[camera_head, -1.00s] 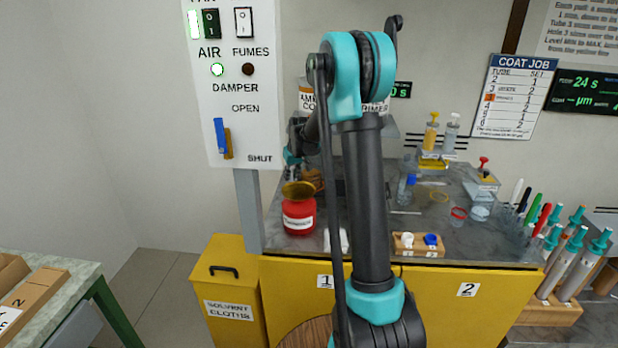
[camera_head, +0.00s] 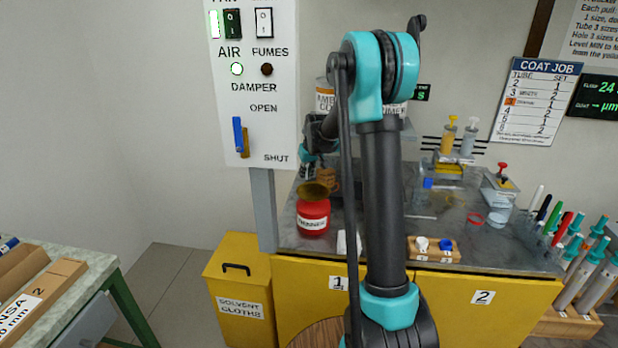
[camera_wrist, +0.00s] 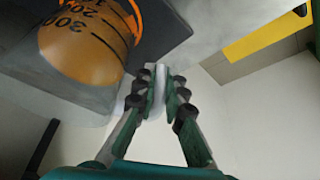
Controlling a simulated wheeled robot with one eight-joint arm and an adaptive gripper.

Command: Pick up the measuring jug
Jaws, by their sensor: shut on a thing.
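The measuring jug (camera_wrist: 85,38) shows large at the upper left of the wrist view, with amber contents and black scale marks. In the head view it is a small amber shape (camera_head: 327,180) behind the red thinner can, partly hidden. My gripper (camera_wrist: 159,82) is shut on a pale strip beside the jug's body, which looks like its handle. In the head view my gripper (camera_head: 308,170) is at the jug's left and mostly hidden. I cannot tell whether the jug touches the bench.
The red thinner can (camera_head: 313,222) with a brass funnel stands just in front of the jug. A wooden block with white and blue caps (camera_head: 433,249) is at the bench's front. The damper panel (camera_head: 254,90) is close on the left. Bare bench shows around (camera_head: 445,205).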

